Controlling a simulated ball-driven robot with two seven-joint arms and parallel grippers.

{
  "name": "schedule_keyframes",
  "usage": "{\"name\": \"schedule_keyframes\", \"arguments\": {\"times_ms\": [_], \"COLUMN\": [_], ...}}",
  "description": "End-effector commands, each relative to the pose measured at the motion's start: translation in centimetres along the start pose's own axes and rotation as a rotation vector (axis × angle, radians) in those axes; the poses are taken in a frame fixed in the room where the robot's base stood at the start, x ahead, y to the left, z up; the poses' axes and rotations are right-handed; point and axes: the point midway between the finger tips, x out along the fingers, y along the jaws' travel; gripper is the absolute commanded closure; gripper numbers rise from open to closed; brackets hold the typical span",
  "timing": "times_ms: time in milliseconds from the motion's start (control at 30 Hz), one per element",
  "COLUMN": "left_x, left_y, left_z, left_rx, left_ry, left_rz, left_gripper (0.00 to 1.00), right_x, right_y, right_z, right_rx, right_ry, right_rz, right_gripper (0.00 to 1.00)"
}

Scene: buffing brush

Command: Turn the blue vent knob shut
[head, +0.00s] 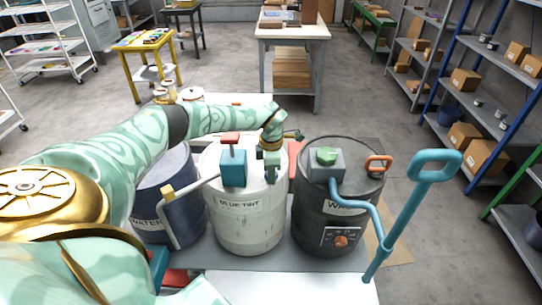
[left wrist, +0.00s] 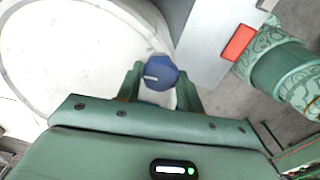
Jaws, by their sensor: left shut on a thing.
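The blue vent knob (left wrist: 160,73), with a pale mark on its face, sits between my left gripper's fingers (left wrist: 160,90) in the left wrist view. The gripper is shut on it, above a pale round drum lid. In the head view my left gripper (head: 270,166) points down over the right part of the white drum (head: 247,232) labelled as blue tint. The knob is hidden there by the gripper. My right gripper is in neither view.
A teal box with a red top (head: 232,167) stands on the white drum. A blue-grey water drum (head: 153,205) stands at left. A dark drum (head: 318,228) with a green knob (head: 327,156) and a teal handle (head: 400,228) stands close at right. Shelves line the far right.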

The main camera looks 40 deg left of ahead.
Motion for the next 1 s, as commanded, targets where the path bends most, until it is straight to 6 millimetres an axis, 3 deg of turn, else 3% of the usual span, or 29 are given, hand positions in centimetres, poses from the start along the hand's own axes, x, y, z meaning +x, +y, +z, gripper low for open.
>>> {"name": "schedule_keyframes", "arguments": {"times_ms": [767,800,833,867,1000], "left_x": [-0.14,-0.14,-0.14,-0.13,-0.08], "left_y": [0.12,0.12,0.12,0.11,0.07], "left_z": [0.05,0.06,0.05,0.05,0.03], "left_rx": [0.100,0.100,0.100,0.099,0.099], "left_ry": [-0.002,-0.002,-0.002,-0.002,-0.001], "left_rz": [0.003,0.004,0.003,0.003,0.002], "left_gripper": [0.86,0.54,0.46,0.41,0.41], "right_x": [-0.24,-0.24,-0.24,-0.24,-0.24], "right_y": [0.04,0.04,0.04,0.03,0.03], "right_z": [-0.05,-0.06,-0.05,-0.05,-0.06], "right_rx": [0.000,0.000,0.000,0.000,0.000], "right_ry": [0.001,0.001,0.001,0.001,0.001], "right_rz": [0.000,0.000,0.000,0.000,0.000], "right_gripper": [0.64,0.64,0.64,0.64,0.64]}}
